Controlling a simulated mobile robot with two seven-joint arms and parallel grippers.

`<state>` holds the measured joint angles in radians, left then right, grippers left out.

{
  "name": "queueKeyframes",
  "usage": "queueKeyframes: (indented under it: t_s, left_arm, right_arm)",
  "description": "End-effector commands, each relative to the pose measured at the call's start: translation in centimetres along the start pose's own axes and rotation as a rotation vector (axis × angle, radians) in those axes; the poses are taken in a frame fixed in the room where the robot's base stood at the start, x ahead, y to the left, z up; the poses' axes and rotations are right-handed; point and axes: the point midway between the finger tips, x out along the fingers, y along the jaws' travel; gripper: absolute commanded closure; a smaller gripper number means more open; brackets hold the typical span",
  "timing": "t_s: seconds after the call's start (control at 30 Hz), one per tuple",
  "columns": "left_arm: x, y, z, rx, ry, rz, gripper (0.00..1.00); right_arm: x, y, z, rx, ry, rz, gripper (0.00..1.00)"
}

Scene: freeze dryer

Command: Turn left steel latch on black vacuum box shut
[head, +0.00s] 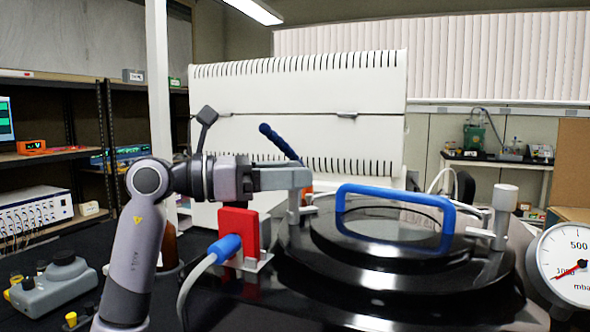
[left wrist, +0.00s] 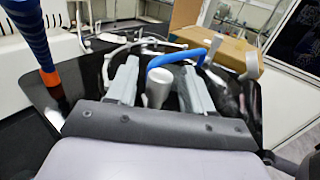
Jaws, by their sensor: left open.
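The black vacuum box (head: 340,302) has a round black lid with a blue handle (head: 395,192). The left steel latch (head: 293,208) stands at the lid's left edge, partly hidden under my left gripper (head: 303,178). In the left wrist view the latch's grey round post (left wrist: 158,88) stands between the two spread fingers of my left gripper (left wrist: 160,78), with gaps at its sides. The gripper is open; I cannot tell whether a finger touches the latch. A similar right latch (head: 502,208) stands at the lid's right. My right gripper is not in view.
A red block (head: 238,232) with a blue-tipped hose stands close below my left wrist. A blue rod (head: 279,141) rises behind the gripper, with an orange base in the left wrist view. A pressure gauge (head: 567,262) is at the right. A white slotted cabinet (head: 300,90) stands behind.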

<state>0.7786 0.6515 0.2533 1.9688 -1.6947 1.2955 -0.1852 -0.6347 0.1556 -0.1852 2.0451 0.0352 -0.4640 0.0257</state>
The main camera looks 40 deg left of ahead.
Motion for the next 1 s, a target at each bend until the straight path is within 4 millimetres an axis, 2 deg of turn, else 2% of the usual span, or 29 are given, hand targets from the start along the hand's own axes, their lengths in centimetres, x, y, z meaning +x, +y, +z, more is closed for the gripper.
queueKeyframes:
  t_s: [0.1, 0.37, 0.43, 0.53, 0.83, 1.0]
  left_arm:
    - [0.83, -0.03, 0.08, 0.001, -0.001, -0.001, 0.49]
    - [1.02, 0.00, 0.00, 0.001, 0.000, 0.000, 0.49]
    - [1.01, -0.01, 0.00, 0.001, 0.000, 0.000, 0.65]
    - [1.00, -0.01, -0.01, 0.001, 0.000, 0.000, 0.97]
    - [0.98, 0.03, -0.01, -0.001, 0.001, -0.025, 0.98]
    - [0.97, 0.12, -0.01, -0.003, 0.002, -0.099, 0.98]
  right_arm:
    - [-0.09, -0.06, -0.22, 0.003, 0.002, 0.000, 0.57]
    - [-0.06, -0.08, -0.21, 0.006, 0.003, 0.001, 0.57]
    - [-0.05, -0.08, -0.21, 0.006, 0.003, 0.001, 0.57]
    - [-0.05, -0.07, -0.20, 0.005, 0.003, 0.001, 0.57]
    - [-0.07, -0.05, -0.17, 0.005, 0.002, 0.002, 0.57]
    - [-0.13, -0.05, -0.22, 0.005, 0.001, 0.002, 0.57]
